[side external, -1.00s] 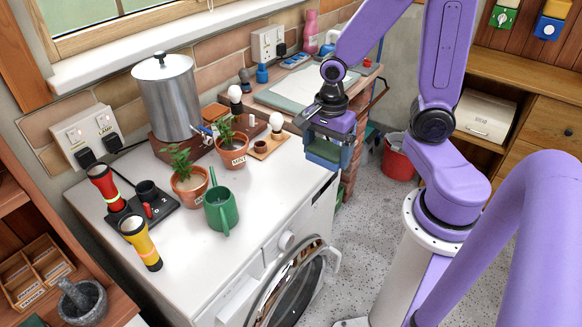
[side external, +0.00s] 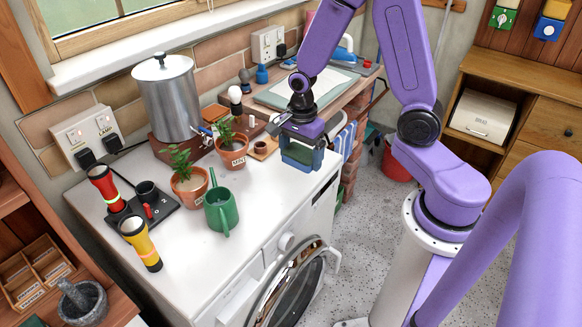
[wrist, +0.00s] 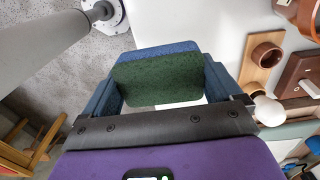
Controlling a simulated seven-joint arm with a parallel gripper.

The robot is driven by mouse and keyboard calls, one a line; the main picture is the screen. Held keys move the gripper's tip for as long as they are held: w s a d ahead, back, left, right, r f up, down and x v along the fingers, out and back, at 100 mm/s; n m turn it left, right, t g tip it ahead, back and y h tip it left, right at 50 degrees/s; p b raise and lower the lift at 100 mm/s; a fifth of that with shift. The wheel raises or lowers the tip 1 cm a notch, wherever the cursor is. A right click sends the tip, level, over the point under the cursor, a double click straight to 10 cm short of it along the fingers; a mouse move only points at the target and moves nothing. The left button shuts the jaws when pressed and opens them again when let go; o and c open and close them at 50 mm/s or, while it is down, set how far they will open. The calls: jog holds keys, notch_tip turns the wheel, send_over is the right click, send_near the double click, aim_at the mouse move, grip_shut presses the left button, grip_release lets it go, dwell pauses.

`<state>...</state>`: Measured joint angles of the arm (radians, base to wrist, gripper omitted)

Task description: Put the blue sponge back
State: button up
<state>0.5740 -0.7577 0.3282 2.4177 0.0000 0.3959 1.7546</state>
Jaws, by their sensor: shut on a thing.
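The blue sponge (wrist: 155,78) has a dark green scouring face and a blue edge. In the wrist view it spans the space between the two blue fingers of my gripper (wrist: 160,85), which is shut on it. In the side external view my gripper (side external: 303,155) points down near the right edge of the white worktop (side external: 265,215), with the sponge (side external: 300,153) between its fingers. The sponge appears to be held above the worktop.
Potted plants (side external: 232,150) and a green watering can (side external: 221,212) stand left of my gripper. A small brown pot (side external: 261,147) and a white bulb (side external: 235,94) are near it. A steel urn (side external: 167,100) stands behind. The worktop's front right is clear.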

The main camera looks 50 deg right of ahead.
aim_at(291, 177)
jog(key=shift+w+f, duration=1.2)
jog(key=shift+f, duration=0.2)
jog(key=f, duration=0.2)
jog(key=shift+w+d+f, duration=0.1)
jog(key=shift+w+f, duration=0.2)
jog(key=shift+w, duration=0.05)
jog(key=shift+f, duration=0.5)
jog(key=shift+f, duration=0.3)
jog(key=o, duration=1.1)
jog(key=shift+r, duration=0.15)
